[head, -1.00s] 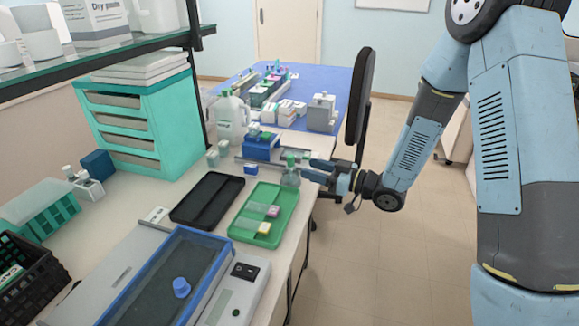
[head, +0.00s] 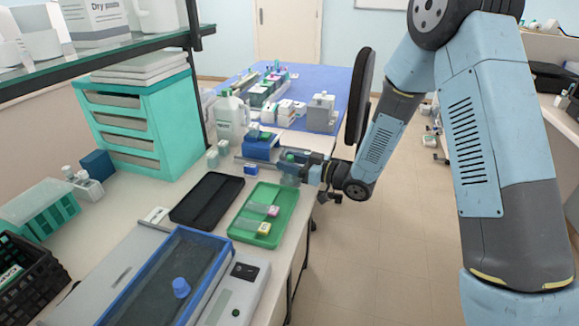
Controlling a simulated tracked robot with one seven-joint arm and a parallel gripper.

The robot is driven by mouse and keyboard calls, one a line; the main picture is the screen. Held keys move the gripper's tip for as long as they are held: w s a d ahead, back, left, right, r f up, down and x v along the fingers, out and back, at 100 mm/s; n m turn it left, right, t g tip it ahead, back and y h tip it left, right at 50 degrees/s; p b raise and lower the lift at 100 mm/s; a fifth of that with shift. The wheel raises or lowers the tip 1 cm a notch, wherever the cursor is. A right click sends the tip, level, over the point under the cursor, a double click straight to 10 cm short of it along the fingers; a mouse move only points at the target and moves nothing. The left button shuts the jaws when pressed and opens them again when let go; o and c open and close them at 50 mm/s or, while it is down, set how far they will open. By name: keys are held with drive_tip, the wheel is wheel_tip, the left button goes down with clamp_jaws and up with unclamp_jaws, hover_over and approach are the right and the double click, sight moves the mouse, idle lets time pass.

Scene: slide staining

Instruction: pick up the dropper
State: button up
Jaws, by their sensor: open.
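A small clear bottle with a green top (head: 290,180), which looks like the dropper bottle, stands at the far end of the green tray, near the bench's right edge. My gripper (head: 287,168) reaches in from the right, low over the bench, with its fingers at the bottle. The jaws are open. The fingers cover part of the bottle, and I cannot tell whether they touch it.
The green tray (head: 247,232) holds slides with pink and yellow ends. A black tray (head: 207,200) lies to its left. A blue block (head: 261,147) and a white jug (head: 231,118) stand behind. A blue-framed device (head: 165,280) fills the front. A glass shelf (head: 120,50) overhangs the left.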

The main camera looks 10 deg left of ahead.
drive_tip(key=shift+c, duration=0.2)
clamp_jaws()
